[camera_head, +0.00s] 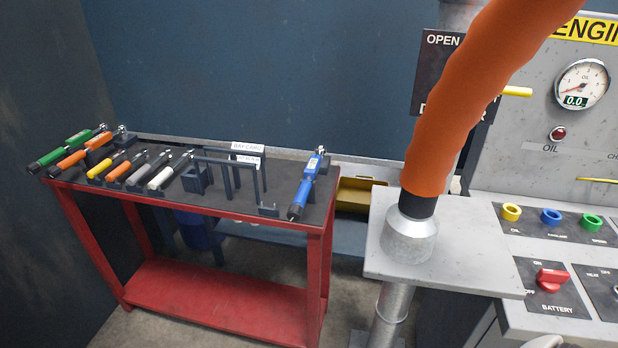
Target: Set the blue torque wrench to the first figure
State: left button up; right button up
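The blue torque wrench (306,186) lies at the right end of the dark top of a red-framed bench (226,196). Its handle end points toward the front edge and its silver head points to the back. Any setting figure on it is too small to read. Neither of my grippers can be made out in the head view.
Other tools in green (65,151), orange (82,154), yellow, grey and white lie on the bench's left half. A dark frame with labels (248,150) stands beside the blue wrench. An orange hose (465,95) ends in a metal cone on a grey plate (455,270), right of the bench.

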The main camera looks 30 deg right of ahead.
aim_at(295, 211)
jog(key=z, duration=0.9)
